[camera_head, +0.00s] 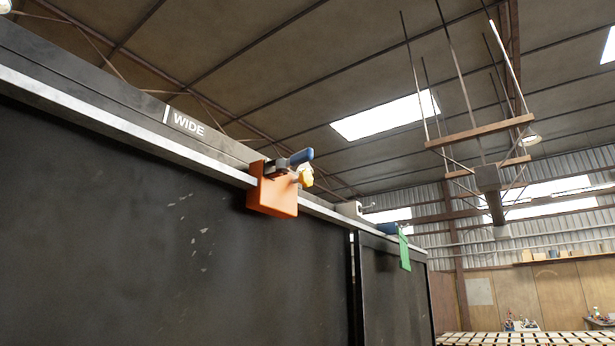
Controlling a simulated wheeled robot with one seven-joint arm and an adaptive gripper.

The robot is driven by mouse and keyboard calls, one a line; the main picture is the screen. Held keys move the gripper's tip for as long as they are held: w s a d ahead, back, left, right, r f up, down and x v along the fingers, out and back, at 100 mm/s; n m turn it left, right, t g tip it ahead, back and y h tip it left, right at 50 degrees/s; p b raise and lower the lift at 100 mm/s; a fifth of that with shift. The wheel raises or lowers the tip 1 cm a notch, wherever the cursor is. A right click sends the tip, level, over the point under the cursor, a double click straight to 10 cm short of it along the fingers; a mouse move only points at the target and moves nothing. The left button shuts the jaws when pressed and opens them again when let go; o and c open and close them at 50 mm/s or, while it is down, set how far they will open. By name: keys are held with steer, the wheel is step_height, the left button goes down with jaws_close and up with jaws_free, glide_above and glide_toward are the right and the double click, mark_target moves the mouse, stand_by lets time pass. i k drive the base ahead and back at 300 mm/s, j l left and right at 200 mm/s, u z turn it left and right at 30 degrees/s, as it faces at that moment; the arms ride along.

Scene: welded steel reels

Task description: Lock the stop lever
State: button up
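An orange block (273,197) is fitted over the light metal rail along the top edge of a dark panel, left of the picture's middle. A lever with a blue handle (301,157) sits on top of the block, its blue end pointing right and slightly up. A yellow knob (305,175) is on the block's right side, just below the blue handle. I cannot tell from this view which of these is the stop lever or whether it is locked. My gripper does not show.
The dark panel (170,230) fills the left and lower middle, with a metal rail (120,122) and a "WIDE" label (188,124) above. Farther along the rail are a pale block (349,208), a blue part (387,228) and a green plate (405,252). A wooden frame (480,131) hangs at upper right.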

mark_target(297, 159)
steer(key=l+u, duration=0.15)
steer(key=u, duration=0.35)
steer(key=l+u, duration=0.15)
steer(key=u, duration=0.35)
steer(key=k+l+u, duration=0.15)
steer(key=l, duration=0.25)
steer(key=l+u, duration=0.15)
steer(key=l, duration=0.25)
steer(key=k+l+u, duration=0.2)
steer(key=l, duration=0.15)
steer(key=k+l+u, duration=0.15)
steer(key=l, duration=0.2)
steer(key=k+l, duration=0.2)
steer(key=k, duration=0.2)
steer(key=k+l, duration=0.15)
steer(key=k, duration=0.25)
